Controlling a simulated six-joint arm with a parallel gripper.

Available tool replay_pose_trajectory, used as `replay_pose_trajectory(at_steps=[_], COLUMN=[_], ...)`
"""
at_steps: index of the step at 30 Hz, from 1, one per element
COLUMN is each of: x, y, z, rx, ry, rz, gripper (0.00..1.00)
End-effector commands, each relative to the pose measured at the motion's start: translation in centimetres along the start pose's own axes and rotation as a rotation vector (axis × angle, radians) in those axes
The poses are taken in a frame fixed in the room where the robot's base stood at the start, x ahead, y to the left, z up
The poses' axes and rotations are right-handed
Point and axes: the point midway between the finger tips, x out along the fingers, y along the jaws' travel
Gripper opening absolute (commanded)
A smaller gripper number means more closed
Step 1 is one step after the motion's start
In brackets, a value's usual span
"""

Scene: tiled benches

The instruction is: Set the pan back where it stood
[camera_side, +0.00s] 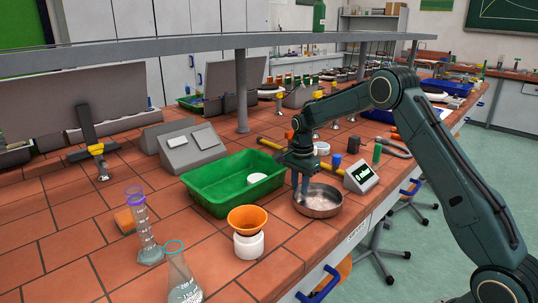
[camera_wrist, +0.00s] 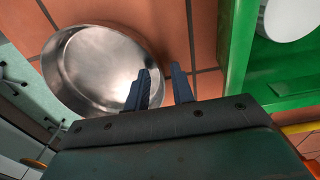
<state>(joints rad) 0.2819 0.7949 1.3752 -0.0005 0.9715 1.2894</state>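The pan (camera_side: 318,204) is a shallow round metal dish near the front edge of the tiled bench, right of the green tray. It also shows in the wrist view (camera_wrist: 95,70), upper left, empty and seemingly level. My gripper (camera_side: 299,192) points down at the pan's left side in the side view. In the wrist view my gripper (camera_wrist: 163,78) has its fingers apart, one over the inside of the pan and one outside, with the rim between them. I see gaps beside the rim. Whether the pan's base touches the tiles is hard to tell.
A green tray (camera_side: 200,196) holding a white round item (camera_side: 257,178) stands left of the pan. An orange funnel (camera_side: 247,218), a cylinder (camera_side: 144,225) and a flask (camera_side: 181,276) stand nearer. A small display unit (camera_side: 361,177) stands right of the pan.

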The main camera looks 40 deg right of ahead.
Motion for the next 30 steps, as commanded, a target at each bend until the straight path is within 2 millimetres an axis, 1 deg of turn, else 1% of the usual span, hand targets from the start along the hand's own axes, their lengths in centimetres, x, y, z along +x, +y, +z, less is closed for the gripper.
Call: replay_pose_trajectory(at_steps=[8,14,20,30], x=[0.2,-1.1,-3.7,-9.5], y=[0.0,-0.1,-0.1,-0.1], z=[0.0,0.0,-0.1,-0.2], rx=[0.0,0.0,0.0,0.0], ry=[0.0,0.001,0.001,0.002], rz=[0.0,-0.001,-0.003,-0.004], gripper=[0.24,0.24,0.24,0.24])
